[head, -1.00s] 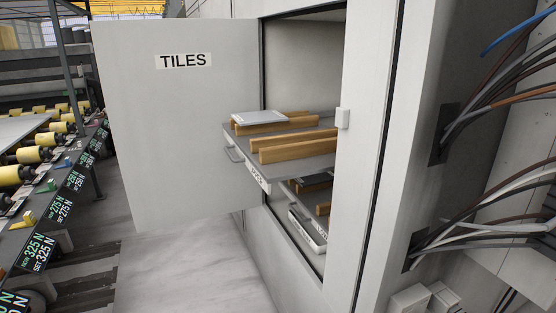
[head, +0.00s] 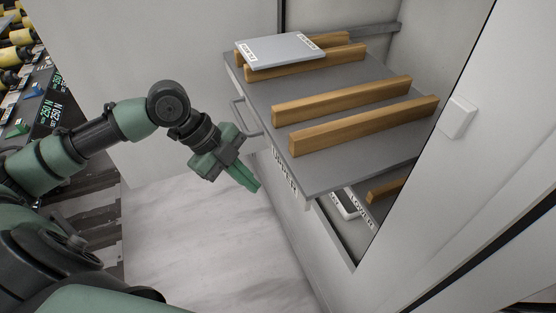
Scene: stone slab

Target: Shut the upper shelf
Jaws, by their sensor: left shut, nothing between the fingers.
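The upper shelf (head: 250,95) is a grey pull-out tray marked UPPER on its front edge. It stands pulled out of the white cabinet. Wooden bars (head: 345,100) lie across it, and a light grey tile (head: 281,49) rests on the far bars. Its handle (head: 243,117) sticks out from the front edge. My left gripper (head: 258,187) is shut and empty, in front of the shelf's front edge and near the handle, with fingers pointing down and right. I cannot tell whether it touches the shelf. My right gripper is not in view.
The lower shelf (head: 363,209), marked LOWER, shows partly under the upper one. The open white cabinet door (head: 150,50) stands behind my left arm. A cabinet post with a white catch (head: 457,117) is at the right. The pale floor (head: 200,240) is clear.

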